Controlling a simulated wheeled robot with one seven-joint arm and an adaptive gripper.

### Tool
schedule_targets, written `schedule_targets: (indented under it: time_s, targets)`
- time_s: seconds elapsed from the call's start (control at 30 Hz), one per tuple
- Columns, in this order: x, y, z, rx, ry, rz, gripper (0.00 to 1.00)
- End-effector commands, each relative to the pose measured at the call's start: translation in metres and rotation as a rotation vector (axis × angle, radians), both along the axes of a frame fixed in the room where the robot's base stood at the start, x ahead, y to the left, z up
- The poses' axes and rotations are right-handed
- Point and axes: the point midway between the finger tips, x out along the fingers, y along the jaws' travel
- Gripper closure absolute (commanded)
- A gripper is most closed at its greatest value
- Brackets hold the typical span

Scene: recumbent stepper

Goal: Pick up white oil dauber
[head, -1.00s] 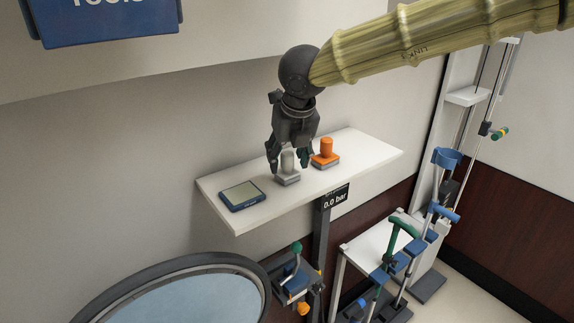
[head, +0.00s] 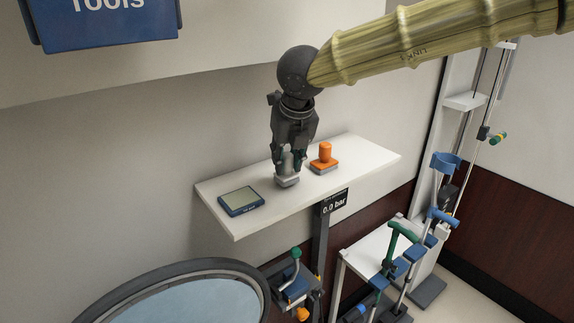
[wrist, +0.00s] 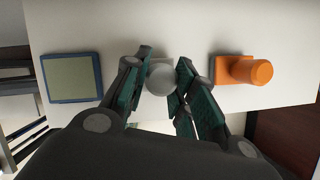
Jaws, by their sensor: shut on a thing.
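The white oil dauber (head: 287,178) stands upright on the white shelf, with a pale round handle and a grey base. In the wrist view its round top (wrist: 162,79) shows between the fingers. My gripper (head: 289,160) comes down from above and is shut on the dauber's handle, one finger on each side. The dauber's base appears to rest on the shelf; I cannot tell whether it is lifted at all.
An orange dauber-like piece (head: 325,157) stands close on the right; it also shows in the wrist view (wrist: 247,70). A blue-framed flat pad (head: 241,201) lies to the left. The white shelf (head: 365,157) is clear on the right. The wall is behind.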

Motion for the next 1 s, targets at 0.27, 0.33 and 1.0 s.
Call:
schedule_targets:
  time_s: [0.27,0.33,1.0]
  targets:
    - [-0.004,0.001,0.026,0.002,-0.001,0.002,0.97]
    - [-0.014,0.003,0.026,0.002,-0.002,0.003,0.97]
    - [-0.139,0.023,0.038,0.001,-0.002,0.000,0.97]
